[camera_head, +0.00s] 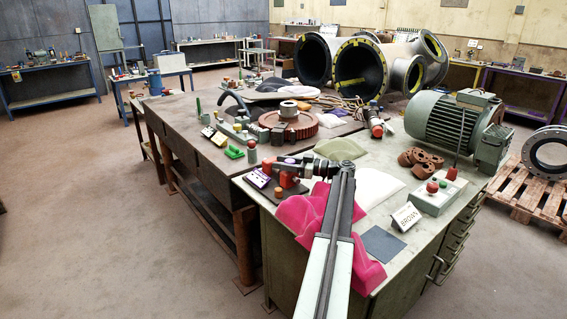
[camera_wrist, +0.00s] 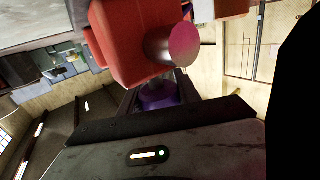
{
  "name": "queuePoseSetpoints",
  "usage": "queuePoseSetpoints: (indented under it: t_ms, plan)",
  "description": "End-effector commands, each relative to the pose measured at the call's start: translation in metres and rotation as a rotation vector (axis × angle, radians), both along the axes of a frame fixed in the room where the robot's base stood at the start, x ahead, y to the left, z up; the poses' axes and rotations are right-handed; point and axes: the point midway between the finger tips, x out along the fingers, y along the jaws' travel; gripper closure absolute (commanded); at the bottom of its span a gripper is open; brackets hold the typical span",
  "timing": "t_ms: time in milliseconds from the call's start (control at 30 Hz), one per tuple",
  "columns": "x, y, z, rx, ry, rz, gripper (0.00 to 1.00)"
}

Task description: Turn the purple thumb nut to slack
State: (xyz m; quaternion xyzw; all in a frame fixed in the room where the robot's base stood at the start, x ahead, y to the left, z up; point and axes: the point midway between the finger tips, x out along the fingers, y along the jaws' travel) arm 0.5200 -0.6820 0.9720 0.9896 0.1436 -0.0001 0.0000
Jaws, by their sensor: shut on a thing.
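The purple thumb nut (camera_wrist: 160,95) shows between the dark fingers of my gripper (camera_wrist: 158,90) in the wrist view. My gripper is shut on it, and the fingers and gripper body hide part of it. A red block (camera_wrist: 135,40) with a rounded pinkish-red knob end (camera_wrist: 180,44) stands right beside the nut. In the head view my gripper (camera_head: 290,163) reaches to the left end of the grey-green bench, at small red blocks (camera_head: 288,180). The nut is too small there to tell its turn angle.
Pink cloth (camera_head: 295,215) lies under my arm. A green motor (camera_head: 455,122), a control box (camera_head: 432,197) and a "BROWN" sign (camera_head: 405,216) stand to the right.

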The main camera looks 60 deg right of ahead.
Motion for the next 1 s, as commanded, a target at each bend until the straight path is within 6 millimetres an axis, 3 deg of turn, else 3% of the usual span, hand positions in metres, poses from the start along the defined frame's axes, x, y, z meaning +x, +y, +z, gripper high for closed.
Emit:
queuePoseSetpoints:
  t_ms: [500, 1000]
  plan:
    - [-0.004, 0.008, 0.000, 0.001, 0.001, 0.386, 1.00]
    - [-0.007, 0.013, 0.000, 0.001, 0.001, 0.490, 1.00]
